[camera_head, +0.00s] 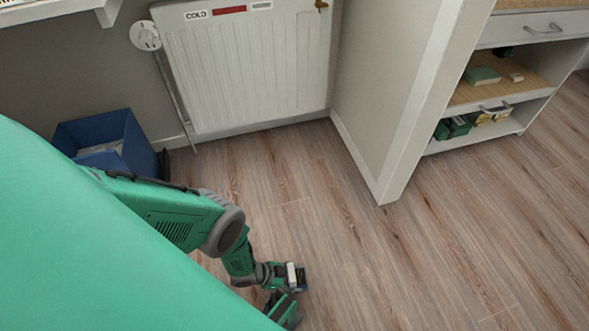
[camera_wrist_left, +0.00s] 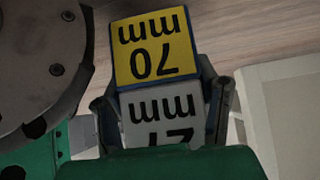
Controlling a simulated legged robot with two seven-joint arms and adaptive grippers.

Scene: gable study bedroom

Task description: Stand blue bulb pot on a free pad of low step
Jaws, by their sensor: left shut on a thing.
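My left gripper (camera_head: 289,285) is low over the wood floor in the head view. It is shut on a small blue-edged block (camera_wrist_left: 155,55), seen close up in the left wrist view. The block has a yellow face reading "70 mm", upside down, and a white face with a partly hidden number. The gripper's fingers (camera_wrist_left: 163,100) stand on both sides of it. I cannot tell whether this block is the blue bulb pot; no other pot shows. I cannot make out the low step or its pads. My right gripper is not in view.
A blue bin (camera_head: 134,132) stands by the wall at left, near a white radiator (camera_head: 250,75). A wall end (camera_head: 400,130) juts out, with open shelves (camera_head: 520,75) to its right. The wood floor (camera_head: 400,260) is clear. A pale-framed panel (camera_wrist_left: 262,120) shows in the wrist view.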

